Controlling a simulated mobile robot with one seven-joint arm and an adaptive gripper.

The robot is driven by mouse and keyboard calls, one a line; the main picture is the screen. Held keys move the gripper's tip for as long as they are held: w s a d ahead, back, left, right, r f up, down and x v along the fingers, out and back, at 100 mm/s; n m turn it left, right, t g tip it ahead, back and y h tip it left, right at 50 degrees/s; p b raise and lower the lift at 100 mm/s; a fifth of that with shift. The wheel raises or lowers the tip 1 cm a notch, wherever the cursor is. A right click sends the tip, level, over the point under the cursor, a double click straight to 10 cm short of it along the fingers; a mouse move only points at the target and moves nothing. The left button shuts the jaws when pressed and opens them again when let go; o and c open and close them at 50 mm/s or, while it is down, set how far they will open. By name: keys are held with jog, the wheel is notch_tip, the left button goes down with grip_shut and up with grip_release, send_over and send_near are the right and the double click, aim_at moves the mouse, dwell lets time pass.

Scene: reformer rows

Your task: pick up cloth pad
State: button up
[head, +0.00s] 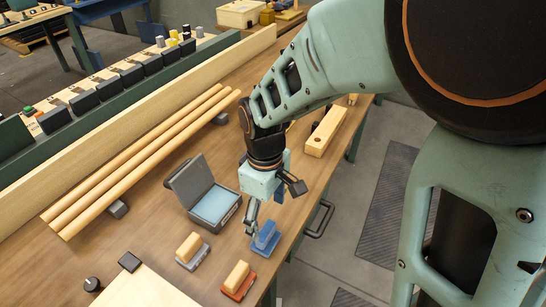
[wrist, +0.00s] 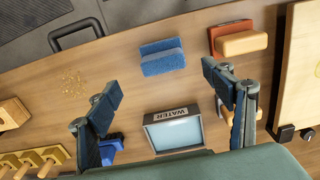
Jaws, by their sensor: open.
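The blue cloth pad (head: 265,238), a fuzzy block with a lighter strip along one side, lies on the wooden table near its front edge. In the wrist view the cloth pad (wrist: 163,60) shows whole, beyond and between the fingertips. My gripper (head: 258,220) is open and empty, above the table close to the pad, and its finger partly overlaps the pad in the head view. In the wrist view the gripper's two fingers (wrist: 164,84) stand wide apart. No contact with the pad can be made out.
A red-based block with wooden handle (head: 238,281) and a grey-based one (head: 192,251) lie nearby. An open box marked WATER (wrist: 172,132) stands close to the gripper. Long wooden rods (head: 140,160) lie behind. A handle (head: 320,220) juts from the table's front edge.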

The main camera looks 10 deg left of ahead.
aim_at(265, 229)
notch_tip(265, 229, down, 4)
jog(key=shift+r, duration=0.1)
jog(key=shift+s+a+f, duration=0.1)
jog(key=shift+f, duration=1.3)
jog(key=shift+s+a+f, duration=0.1)
jog(key=shift+f, duration=1.25)
jog(key=c, duration=1.3)
jog(key=shift+r, duration=0.15)
jog(key=shift+r, duration=0.6)
jog(key=s+a+r, duration=0.3)
jog(key=r, duration=0.1)
jog(key=s+a+r, duration=0.3)
jog(key=a, duration=0.1)
jog(key=s+a+r, duration=0.3)
jog(key=r, duration=0.1)
jog(key=shift+s+a+r, duration=0.2)
jog(key=shift+r, duration=0.1)
